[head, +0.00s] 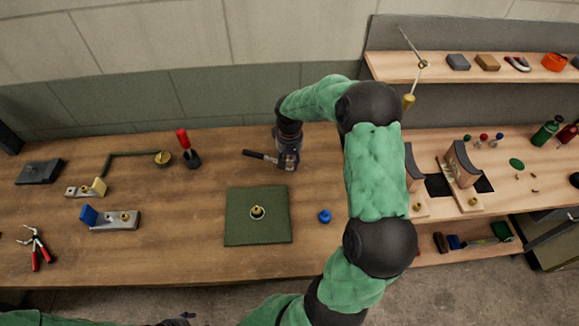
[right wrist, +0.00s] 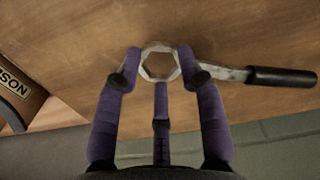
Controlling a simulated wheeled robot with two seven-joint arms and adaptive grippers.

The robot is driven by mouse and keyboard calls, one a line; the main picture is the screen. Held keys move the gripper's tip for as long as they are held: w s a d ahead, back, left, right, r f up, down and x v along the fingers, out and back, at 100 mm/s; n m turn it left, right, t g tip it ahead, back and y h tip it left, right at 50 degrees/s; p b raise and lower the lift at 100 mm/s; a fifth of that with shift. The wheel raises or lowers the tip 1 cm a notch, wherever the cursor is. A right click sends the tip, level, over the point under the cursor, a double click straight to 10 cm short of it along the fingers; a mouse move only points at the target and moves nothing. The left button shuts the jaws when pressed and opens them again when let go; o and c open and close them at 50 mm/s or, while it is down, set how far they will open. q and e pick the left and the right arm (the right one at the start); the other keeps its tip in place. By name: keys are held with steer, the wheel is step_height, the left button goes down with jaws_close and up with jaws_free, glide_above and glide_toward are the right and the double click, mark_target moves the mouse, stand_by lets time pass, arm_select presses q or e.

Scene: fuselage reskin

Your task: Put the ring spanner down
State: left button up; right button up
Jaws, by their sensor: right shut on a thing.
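The ring spanner has a steel ring and a black handle. The handle (head: 255,155) points left in the head view, over the wooden bench. In the right wrist view the ring (right wrist: 160,46) lies between the purple fingers, and the black handle (right wrist: 282,77) sticks out to the right. My right gripper (head: 288,162) is shut on the spanner near its ring. The spanner is close over the bench top; I cannot tell whether it touches. Of my left arm only a bit shows at the bottom edge, and its jaws cannot be made out.
A green mat (head: 240,232) with a brass fitting lies front-left of the right gripper. A blue knob (head: 324,216) lies right of the mat. A red-handled tool (head: 186,147) stands left of the gripper. Bare bench (head: 225,165) lies between. Wooden shelving (head: 440,66) stands at right.

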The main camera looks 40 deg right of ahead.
mark_target(289, 166)
steer(key=shift+f, duration=1.45)
steer(key=shift+b, duration=0.3)
steer(key=shift+f, duration=0.2)
steer(key=o, duration=1.2)
steer(key=shift+r, duration=0.1)
steer(key=shift+r, duration=0.5)
step_height(289, 166, up, 11)
steer(key=p, duration=0.2)
steer(key=shift+r+p, duration=0.1)
steer(key=shift+p, duration=0.25)
